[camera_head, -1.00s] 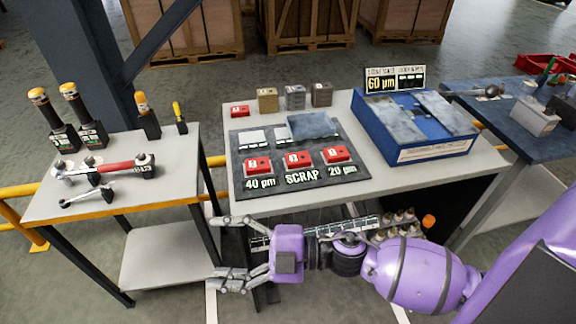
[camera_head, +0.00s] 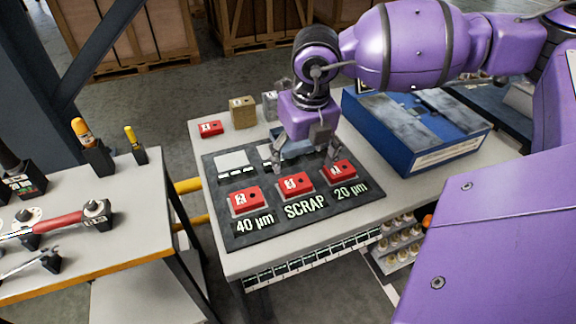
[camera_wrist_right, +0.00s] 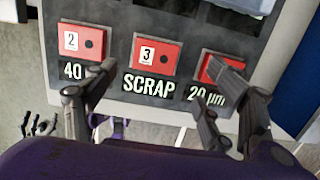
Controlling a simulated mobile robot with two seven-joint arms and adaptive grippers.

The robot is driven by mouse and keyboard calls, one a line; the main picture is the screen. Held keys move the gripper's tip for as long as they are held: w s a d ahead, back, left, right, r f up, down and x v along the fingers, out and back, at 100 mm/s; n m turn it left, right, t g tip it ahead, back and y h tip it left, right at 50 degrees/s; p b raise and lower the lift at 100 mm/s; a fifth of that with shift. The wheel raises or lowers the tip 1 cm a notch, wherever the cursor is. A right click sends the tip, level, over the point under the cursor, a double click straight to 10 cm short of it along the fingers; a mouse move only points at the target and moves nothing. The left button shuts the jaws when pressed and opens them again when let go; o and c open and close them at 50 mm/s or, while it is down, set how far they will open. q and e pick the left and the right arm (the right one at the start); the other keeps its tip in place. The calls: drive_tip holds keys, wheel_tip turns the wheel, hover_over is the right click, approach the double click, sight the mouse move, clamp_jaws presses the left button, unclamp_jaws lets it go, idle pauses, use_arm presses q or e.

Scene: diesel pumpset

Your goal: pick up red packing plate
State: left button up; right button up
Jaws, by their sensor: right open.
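Three red plates lie in a row on the dark mat (camera_head: 222,222): the left one marked 2 (camera_head: 245,199) above "40 µm", the middle one marked 3 (camera_head: 296,186) above "SCRAP", and the right one (camera_head: 341,172) above "20 µm". Another red plate (camera_head: 210,128) lies at the table's back left. My right gripper (camera_head: 305,163) is open and empty above the mat, behind the row. In the right wrist view, its open fingers (camera_wrist_right: 158,80) straddle the middle plate (camera_wrist_right: 157,55), apart from it. One finger partly covers the right plate (camera_wrist_right: 213,68).
A blue box (camera_head: 420,130) stands right of the mat. Tan (camera_head: 243,112) and grey blocks (camera_head: 270,103) stand at the back. A tool table (camera_head: 120,215) is at left. Small dark finger-like parts, possibly my left gripper, show at the wrist view's lower left.

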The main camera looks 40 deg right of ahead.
sight(295, 182)
drive_tip(key=f, duration=0.2)
drive_tip(key=shift+s+f, duration=0.25)
drive_tip(key=shift+f, duration=0.05)
drive_tip(key=f, duration=0.2)
drive_tip(key=w+f, duration=0.1)
drive_tip(key=shift+w+a+f+p, duration=0.1)
drive_tip(key=shift+a+f+p, duration=0.15)
drive_tip(key=shift+f+p, duration=0.05)
drive_tip(key=shift+w+f, duration=0.1)
drive_tip(key=shift+f, duration=0.45)
drive_tip(key=c, duration=1.6)
use_arm(q)
drive_tip(key=s, duration=0.3)
drive_tip(key=shift+s+a+f, duration=0.1)
drive_tip(key=shift+a+f, duration=0.1)
drive_tip(key=shift+f, duration=0.15)
use_arm(e)
drive_tip(key=shift+c, duration=0.2)
drive_tip(key=shift+r, duration=0.15)
